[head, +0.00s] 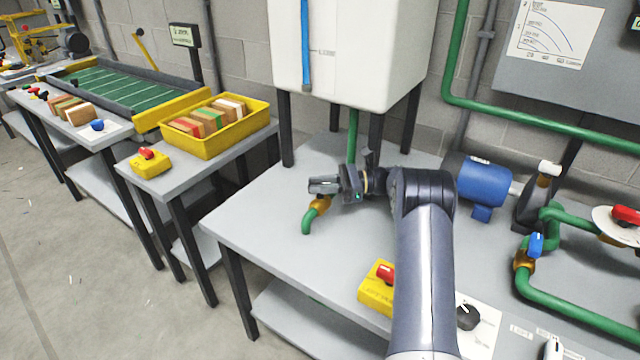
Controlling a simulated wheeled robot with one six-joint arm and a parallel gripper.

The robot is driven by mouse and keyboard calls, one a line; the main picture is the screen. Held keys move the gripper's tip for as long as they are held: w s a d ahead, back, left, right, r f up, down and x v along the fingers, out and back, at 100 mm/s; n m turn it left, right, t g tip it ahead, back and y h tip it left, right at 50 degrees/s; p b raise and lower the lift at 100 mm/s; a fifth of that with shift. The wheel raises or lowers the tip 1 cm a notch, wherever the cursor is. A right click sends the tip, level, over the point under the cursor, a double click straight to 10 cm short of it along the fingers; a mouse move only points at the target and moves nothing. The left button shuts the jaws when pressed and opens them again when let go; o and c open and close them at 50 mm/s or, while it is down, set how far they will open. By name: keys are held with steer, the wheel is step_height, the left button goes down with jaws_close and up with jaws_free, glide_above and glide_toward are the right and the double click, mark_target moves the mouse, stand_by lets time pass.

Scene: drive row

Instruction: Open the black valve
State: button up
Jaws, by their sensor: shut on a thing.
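A brass-coloured valve body (320,203) with a green spout (308,222) sits under the white tank, on the left part of the table. My gripper (324,187) reaches over it from the right and is shut at the top of this valve, on its handle. The handle is mostly hidden by the fingers, so its colour and exact angle cannot be told. No liquid shows at the spout.
The white tank (350,50) stands on dark legs behind my gripper. A blue motor (482,182) and green pipes with a blue-handled valve (536,245) and a red-handled valve (626,215) are to the right. A yellow switch box (374,290) and a black knob (468,317) are in front.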

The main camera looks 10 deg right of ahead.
steer(key=o, duration=1)
step_height(320, 180, up, 10)
steer(key=shift+r+p, duration=0.1)
steer(key=shift+p, duration=0.45)
steer(key=shift+f, duration=0.2)
step_height(320, 180, down, 10)
steer(key=shift+b, duration=0.6)
steer(key=shift+r+t, duration=0.1)
steer(key=shift+t, duration=0.3)
steer(key=shift+m, duration=0.3)
